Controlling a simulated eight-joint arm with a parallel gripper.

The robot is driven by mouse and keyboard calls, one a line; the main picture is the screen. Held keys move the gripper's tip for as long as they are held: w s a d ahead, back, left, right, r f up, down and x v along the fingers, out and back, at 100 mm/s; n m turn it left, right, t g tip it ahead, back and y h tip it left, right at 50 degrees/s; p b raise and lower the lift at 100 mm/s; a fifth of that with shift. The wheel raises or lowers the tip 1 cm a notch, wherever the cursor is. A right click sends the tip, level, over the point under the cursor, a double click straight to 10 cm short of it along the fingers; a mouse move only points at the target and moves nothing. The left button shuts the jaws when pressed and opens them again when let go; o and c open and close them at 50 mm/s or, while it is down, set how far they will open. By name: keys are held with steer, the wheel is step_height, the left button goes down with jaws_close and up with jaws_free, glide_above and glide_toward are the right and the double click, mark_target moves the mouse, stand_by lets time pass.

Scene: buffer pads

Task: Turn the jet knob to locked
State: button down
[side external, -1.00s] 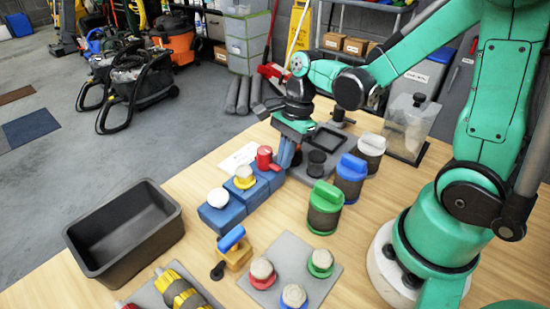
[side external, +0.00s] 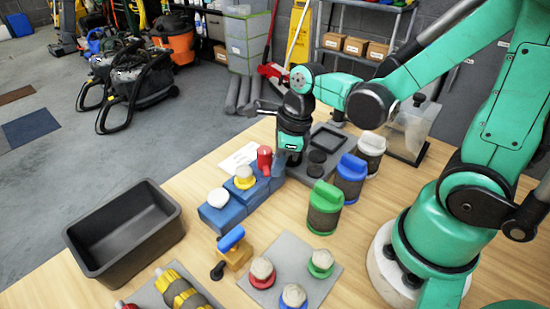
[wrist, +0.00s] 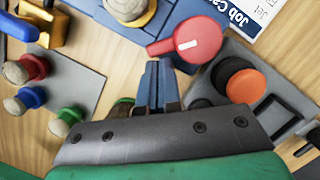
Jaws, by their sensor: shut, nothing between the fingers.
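A red knob (side external: 264,158) sits at the back end of the blue block (side external: 222,217). In the wrist view the red knob (wrist: 196,40) has a round body, a short arm pointing left and a white mark on top. No label on it is readable. My gripper (side external: 293,158) points down just right of the red knob. In the wrist view my shut, empty fingers (wrist: 159,68) lie close below the knob's arm; whether they touch it I cannot tell.
White and yellow knobs (side external: 244,177) share the block. A job card (side external: 240,158) lies behind it. Green (side external: 324,208), blue and white-lidded jars stand right. A grey plate (side external: 322,261) bears capped pieces. A black bin (side external: 126,228) stands left.

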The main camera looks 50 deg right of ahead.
steer(key=shift+a+m, duration=0.2)
steer(key=shift+m, duration=0.2)
steer(key=shift+w+a, duration=0.5)
steer(key=shift+a, duration=0.3)
steer(key=shift+w+a, duration=0.2)
